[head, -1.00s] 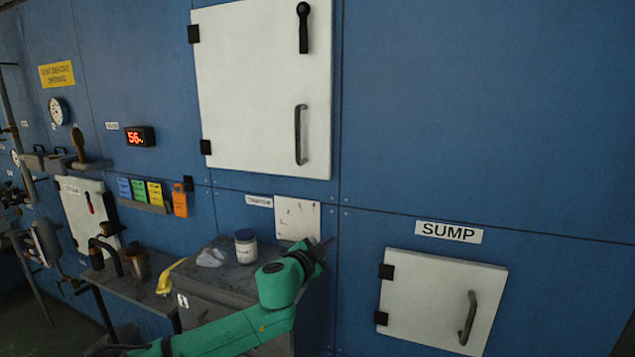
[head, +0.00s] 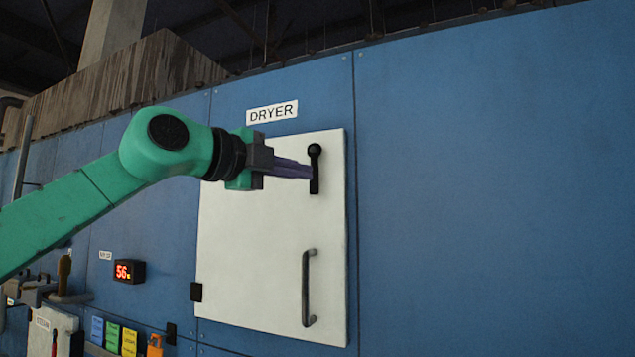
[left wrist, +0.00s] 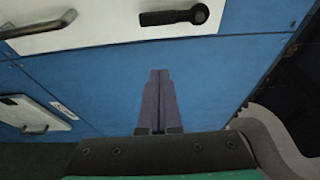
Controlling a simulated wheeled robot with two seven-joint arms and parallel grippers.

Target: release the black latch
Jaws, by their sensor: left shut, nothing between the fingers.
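The black latch (head: 315,168) is a short lever with a round knob at its top, upright on the upper right of the white dryer door (head: 265,235). It also shows in the left wrist view (left wrist: 175,16) at the top, ahead of the fingers. My left gripper (head: 308,171) is shut and empty, its purple fingers pointing right. In the head view the tips overlap the latch's left edge; in the left wrist view (left wrist: 160,75) the fingertips appear apart from the latch, over blue wall. The door looks closed. My right gripper is not in view.
A dark bar handle (head: 308,288) stands out from the door below the latch. A DRYER label (head: 272,112) is above the door. A red number display (head: 129,271) is at the lower left. The blue wall right of the door is clear.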

